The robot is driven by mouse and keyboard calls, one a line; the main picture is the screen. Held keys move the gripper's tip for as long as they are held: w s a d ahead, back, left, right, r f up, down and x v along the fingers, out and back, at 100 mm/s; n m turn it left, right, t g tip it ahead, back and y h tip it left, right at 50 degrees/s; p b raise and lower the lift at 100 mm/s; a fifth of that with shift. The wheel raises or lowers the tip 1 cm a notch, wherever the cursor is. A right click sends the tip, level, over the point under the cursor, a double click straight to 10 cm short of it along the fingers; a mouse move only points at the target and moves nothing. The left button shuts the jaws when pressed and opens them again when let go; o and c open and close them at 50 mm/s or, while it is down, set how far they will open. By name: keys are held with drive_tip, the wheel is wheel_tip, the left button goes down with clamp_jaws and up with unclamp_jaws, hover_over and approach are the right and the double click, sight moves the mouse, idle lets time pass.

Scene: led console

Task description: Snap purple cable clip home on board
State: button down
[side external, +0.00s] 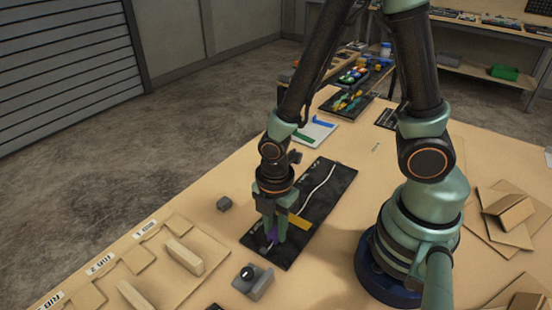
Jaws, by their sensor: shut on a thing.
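The purple cable clip (271,235) shows as a small purple patch between the fingers of my gripper (274,240). My gripper is shut on the clip and points down over the near end of the black board (325,194). The fingers hide most of the clip, and I cannot tell whether it touches the board or is seated. A pale cable (318,188) runs along the board. A yellow piece (298,222) shows just right of my fingers.
A grey block with a black knob (252,280) stands close in front of the board. Labelled wooden trays (150,270) are at the lower left. Cardboard pieces (508,212) lie at the right.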

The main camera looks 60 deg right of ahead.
drive_tip(key=c, duration=0.6)
unclamp_jaws()
wheel_tip(320, 180, up, 12)
idle(0.5)
drive_tip(key=w+d+r+m+t, duration=0.4)
drive_tip(key=d+r+m, duration=0.4)
drive_tip(key=m, duration=1)
wheel_tip(320, 180, up, 3)
drive_tip(key=shift+d+r+t, duration=0.15)
drive_tip(key=shift+r+t, duration=0.05)
drive_tip(key=shift+t, duration=0.6)
